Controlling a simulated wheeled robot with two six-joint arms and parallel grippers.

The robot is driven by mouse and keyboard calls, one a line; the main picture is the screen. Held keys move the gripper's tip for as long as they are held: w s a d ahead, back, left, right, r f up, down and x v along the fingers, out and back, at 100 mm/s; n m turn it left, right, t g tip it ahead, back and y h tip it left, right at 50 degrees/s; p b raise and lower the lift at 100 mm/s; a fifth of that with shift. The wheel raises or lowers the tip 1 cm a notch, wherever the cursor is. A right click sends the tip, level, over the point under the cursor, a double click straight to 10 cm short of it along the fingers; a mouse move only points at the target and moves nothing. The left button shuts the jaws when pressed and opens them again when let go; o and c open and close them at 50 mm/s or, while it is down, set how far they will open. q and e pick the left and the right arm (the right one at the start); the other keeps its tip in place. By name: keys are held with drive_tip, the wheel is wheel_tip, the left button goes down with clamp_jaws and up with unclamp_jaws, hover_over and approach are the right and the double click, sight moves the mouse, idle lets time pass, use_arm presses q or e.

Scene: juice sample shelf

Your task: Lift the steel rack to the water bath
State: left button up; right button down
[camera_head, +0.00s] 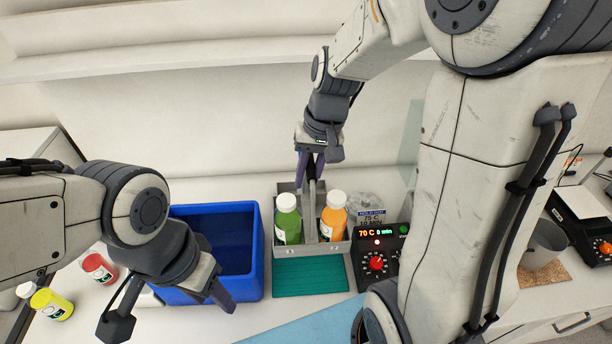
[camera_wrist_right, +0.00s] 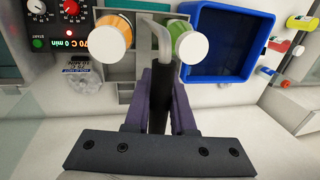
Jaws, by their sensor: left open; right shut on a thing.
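The steel rack (camera_head: 312,249) holds a green bottle (camera_head: 288,220) and an orange bottle (camera_head: 333,218), both with white caps. My right gripper (camera_head: 311,170) is shut on the rack's upright handle, between the two bottles. The right wrist view also shows the handle (camera_wrist_right: 158,38) between the purple fingers (camera_wrist_right: 160,85). A blue open tub (camera_head: 258,262) stands just left of the rack. My left gripper (camera_head: 218,292) is open and empty over the tub's front edge. Whether the rack's underside touches the counter is hidden.
A teal ribbed mat (camera_head: 310,276) lies in front of the rack. A control box (camera_head: 382,250) right of the rack reads 70 C, 0 min. A grey cup (camera_head: 543,243) stands at the right.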

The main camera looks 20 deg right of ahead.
drive_tip(key=s+d, duration=0.2)
drive_tip(key=d, duration=0.8)
drive_tip(key=shift+s+d, duration=0.2)
drive_tip(key=shift+s, duration=0.2)
drive_tip(key=shift+r, duration=0.1)
idle(0.3)
drive_tip(key=s+d, duration=0.2)
drive_tip(key=d, duration=0.8)
drive_tip(key=shift+s+d+p, duration=0.25)
drive_tip(key=shift+s+p, duration=0.15)
idle(0.3)
drive_tip(key=s+d+p, duration=0.2)
drive_tip(key=s+d, duration=0.1)
drive_tip(key=d, duration=0.7)
drive_tip(key=shift+d, duration=0.25)
idle(0.6)
